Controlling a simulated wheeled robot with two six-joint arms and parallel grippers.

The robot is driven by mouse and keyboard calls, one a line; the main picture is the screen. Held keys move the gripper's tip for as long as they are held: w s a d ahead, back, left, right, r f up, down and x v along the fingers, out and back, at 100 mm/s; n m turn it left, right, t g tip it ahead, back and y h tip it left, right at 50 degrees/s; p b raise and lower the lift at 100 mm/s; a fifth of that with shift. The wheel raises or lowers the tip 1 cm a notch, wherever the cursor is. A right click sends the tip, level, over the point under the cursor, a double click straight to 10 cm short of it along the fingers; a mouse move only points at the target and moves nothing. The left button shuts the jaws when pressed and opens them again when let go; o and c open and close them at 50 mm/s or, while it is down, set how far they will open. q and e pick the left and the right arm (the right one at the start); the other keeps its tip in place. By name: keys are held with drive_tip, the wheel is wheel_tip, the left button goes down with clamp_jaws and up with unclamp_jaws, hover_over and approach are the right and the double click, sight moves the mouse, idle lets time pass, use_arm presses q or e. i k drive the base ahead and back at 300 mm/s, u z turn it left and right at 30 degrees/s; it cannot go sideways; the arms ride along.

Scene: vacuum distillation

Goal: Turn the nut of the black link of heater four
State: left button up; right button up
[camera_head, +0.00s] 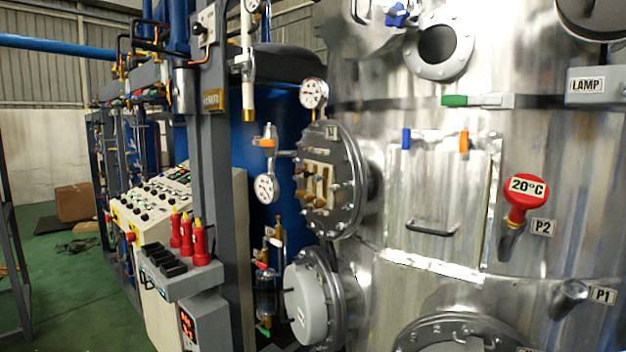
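A round steel flange (345,165) with bolts around its rim sticks out from the left side of the big steel tank. A small label (331,132) near its top is too small to read surely. Brass-coloured terminal pieces (316,186) with nuts sit on its face. I cannot tell a black link among them. Below it is a second flange with a light grey cover (306,303); whether either is heater four cannot be told. Neither of my grippers is in view.
Two gauges, upper (313,93) and lower (266,188), flank the flange. A grey post (212,150) and a bracket with red-and-yellow connectors (180,285) stand left of it. A red 20°C probe (526,192) juts from the tank (370,70). Green floor (85,300) is open at left.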

sight(308, 198)
drive_tip(key=z, duration=0.45)
drive_tip(key=k, duration=0.15)
drive_tip(key=u, duration=1.1)
drive_tip(key=i, duration=1.1)
drive_tip(key=u, duration=0.1)
